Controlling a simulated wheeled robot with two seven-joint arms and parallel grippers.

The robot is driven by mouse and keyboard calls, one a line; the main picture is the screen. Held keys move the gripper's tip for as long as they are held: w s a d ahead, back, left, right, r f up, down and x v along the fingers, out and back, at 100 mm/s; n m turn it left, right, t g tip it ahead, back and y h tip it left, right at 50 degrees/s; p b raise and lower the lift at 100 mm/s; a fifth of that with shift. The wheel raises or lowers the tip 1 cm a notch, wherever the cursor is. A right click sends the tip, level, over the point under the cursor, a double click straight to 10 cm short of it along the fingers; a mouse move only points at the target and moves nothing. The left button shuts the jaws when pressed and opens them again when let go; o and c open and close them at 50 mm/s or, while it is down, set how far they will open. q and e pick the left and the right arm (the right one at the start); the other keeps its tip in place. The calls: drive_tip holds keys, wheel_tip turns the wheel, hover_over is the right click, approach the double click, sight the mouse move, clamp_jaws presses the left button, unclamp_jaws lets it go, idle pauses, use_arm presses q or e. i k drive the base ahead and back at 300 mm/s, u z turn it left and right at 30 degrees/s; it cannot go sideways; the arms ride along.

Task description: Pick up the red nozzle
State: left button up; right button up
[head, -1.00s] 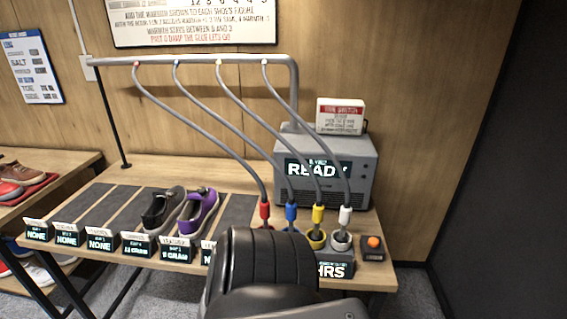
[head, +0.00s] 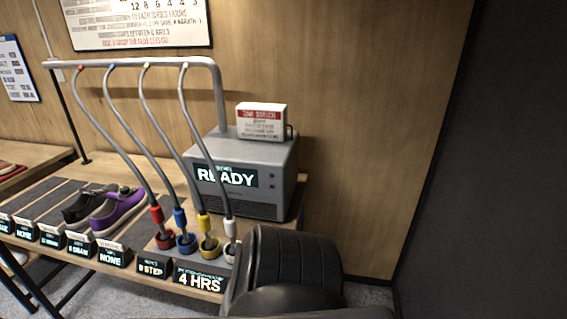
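The red nozzle (head: 157,214) stands upright in a red cup (head: 165,240) at the left end of a row of nozzles on the table. A grey hose runs from its top up to the overhead pipe. The blue nozzle (head: 180,217) stands just to its right, then the yellow nozzle (head: 204,223) and the white nozzle (head: 230,229). A black ribbed part, which looks like my own arm, fills the bottom centre right. Neither of my grippers shows.
A grey machine (head: 275,165) reading READY stands behind the nozzles, with a white sign box (head: 261,121) on top. The overhead pipe (head: 150,63) spans above. Purple shoe (head: 120,212) and black shoe (head: 84,205) sit left. Small label displays (head: 115,257) line the front edge.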

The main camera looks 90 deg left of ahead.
sight(155, 208)
drive_tip(key=u, duration=0.05)
drive_tip(key=i, duration=0.55)
drive_tip(key=u, duration=2.35)
